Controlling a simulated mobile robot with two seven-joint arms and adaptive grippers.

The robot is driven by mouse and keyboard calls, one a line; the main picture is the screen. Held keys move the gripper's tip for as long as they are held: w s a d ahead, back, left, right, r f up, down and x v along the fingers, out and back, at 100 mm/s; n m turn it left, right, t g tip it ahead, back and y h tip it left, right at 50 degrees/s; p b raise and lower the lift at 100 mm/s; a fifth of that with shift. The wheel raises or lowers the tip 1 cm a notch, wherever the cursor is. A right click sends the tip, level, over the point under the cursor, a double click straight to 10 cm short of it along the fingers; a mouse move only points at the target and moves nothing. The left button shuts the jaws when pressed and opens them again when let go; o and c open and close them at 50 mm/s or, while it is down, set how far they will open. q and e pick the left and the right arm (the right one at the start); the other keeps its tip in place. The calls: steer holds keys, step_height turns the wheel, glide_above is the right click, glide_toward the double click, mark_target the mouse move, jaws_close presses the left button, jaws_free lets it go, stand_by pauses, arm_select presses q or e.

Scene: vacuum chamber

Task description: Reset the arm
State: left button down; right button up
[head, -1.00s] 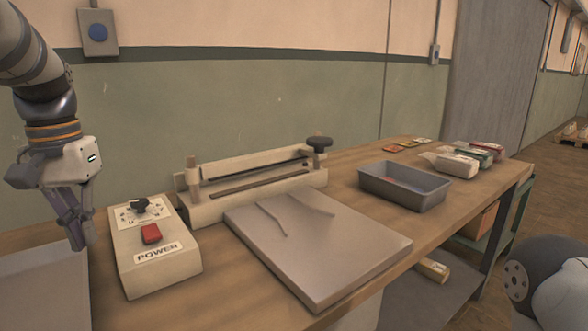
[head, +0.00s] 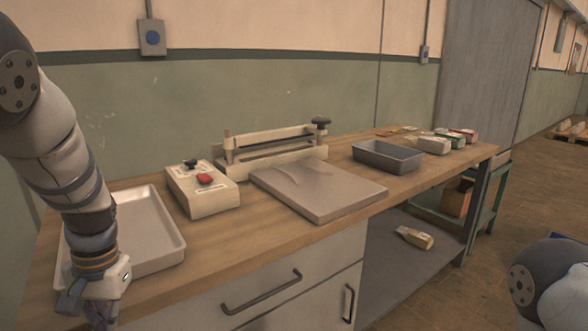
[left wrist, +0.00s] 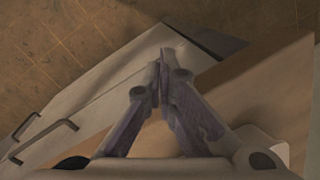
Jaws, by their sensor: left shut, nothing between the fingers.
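My left arm comes in from the left of the head view and hangs down in front of the white tray. My left gripper (head: 98,318) is low at the bottom left of that view, by the front edge of the workbench, partly cut off by the frame. In the left wrist view the gripper (left wrist: 163,55) is shut, its two fingertips together with nothing between them. Below it show the bench's pale front, its drawer handles and the tiled floor. Part of my right arm (head: 555,285) shows at the lower right of the head view; its gripper is out of view.
The wooden bench (head: 235,235) holds a white tray (head: 178,243), a power box with a red switch (head: 204,198), a sealer (head: 270,146), a flat grey plate (head: 340,208) and a grey bin (head: 388,168). Several packets lie at the far right. A package (head: 414,238) lies on the lower shelf.

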arm_select(q)
steer(key=s+d+f+m, duration=0.1)
steer(key=s+d+f, duration=0.3)
steer(key=s+f, duration=1.2)
steer(key=s+d+f, duration=0.2)
steer(key=s+d, duration=0.2)
steer(key=s, duration=0.2)
steer(key=s+d+f+h, duration=0.1)
steer(key=s+d+f, duration=0.1)
steer(key=s+d, duration=0.2)
steer(key=s, duration=0.3)
steer(key=shift+s+f+m, duration=0.2)
steer(key=shift+s+m, duration=0.1)
